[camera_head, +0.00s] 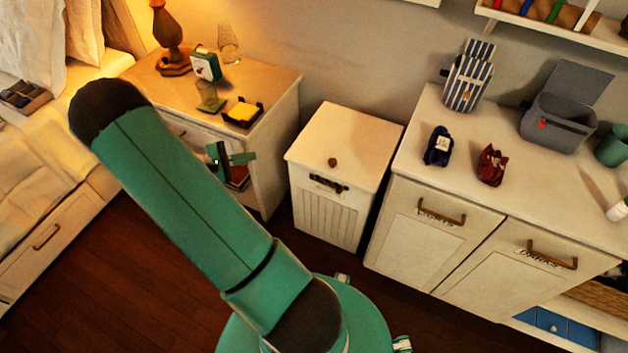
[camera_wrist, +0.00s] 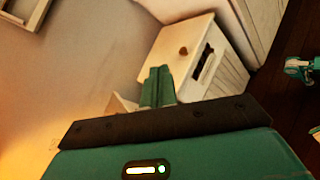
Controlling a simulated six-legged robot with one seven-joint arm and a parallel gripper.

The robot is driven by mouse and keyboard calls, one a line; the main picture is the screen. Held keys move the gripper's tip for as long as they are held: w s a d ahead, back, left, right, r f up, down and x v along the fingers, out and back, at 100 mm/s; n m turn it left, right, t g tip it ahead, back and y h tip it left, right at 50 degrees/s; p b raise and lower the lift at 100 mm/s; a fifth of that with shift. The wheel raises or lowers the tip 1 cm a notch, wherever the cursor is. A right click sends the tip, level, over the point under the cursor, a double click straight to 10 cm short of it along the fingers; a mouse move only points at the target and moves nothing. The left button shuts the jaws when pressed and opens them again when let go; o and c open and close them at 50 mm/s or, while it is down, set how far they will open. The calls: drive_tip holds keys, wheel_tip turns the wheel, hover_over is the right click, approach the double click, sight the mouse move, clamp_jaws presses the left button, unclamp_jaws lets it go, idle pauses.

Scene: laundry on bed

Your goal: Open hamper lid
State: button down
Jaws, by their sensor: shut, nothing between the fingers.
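The white hamper (camera_head: 325,205) stands in the middle of the head view, between the nightstand and the cabinet. Its flat lid (camera_head: 345,135) is down, with a small brown knob (camera_head: 332,162) near the front edge. A dark handle (camera_head: 328,183) is on its front. In the wrist view, the hamper (camera_wrist: 230,72) is ahead, with its knob (camera_wrist: 183,51) in sight. My gripper (camera_head: 243,158) is left of the hamper, apart from the knob. Its green fingers (camera_wrist: 158,86) are together and empty. My arm hides part of the nightstand.
The nightstand (camera_head: 280,88) left of the hamper carries a lamp (camera_head: 170,40), a yellow pad in a tray (camera_head: 243,113) and a glass. The cabinet (camera_head: 425,220) on the right carries cloth bags and a grey bin (camera_head: 558,125). A bed is at left.

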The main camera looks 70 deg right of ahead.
drive_tip(key=s+d+f+n+t+h, duration=0.3)
drive_tip(key=s+f+n, duration=0.15)
drive_tip(key=f, duration=0.55)
drive_tip(key=s+d+f+n+t+h, duration=0.25)
drive_tip(key=s+f+n, duration=0.2)
drive_tip(key=f, duration=0.45)
drive_tip(key=s+d+f+n+t+h, duration=0.3)
drive_tip(key=s+f+n+h, duration=0.15)
drive_tip(key=f, duration=0.55)
drive_tip(key=shift+n+g+y, duration=0.25)
drive_tip(key=shift+n+y, duration=0.15)
drive_tip(key=shift+n, duration=0.05)
drive_tip(key=x, duration=0.9)
drive_tip(key=shift+w+d, duration=0.1)
drive_tip(key=shift+d, duration=0.25)
drive_tip(key=shift+r, duration=0.1)
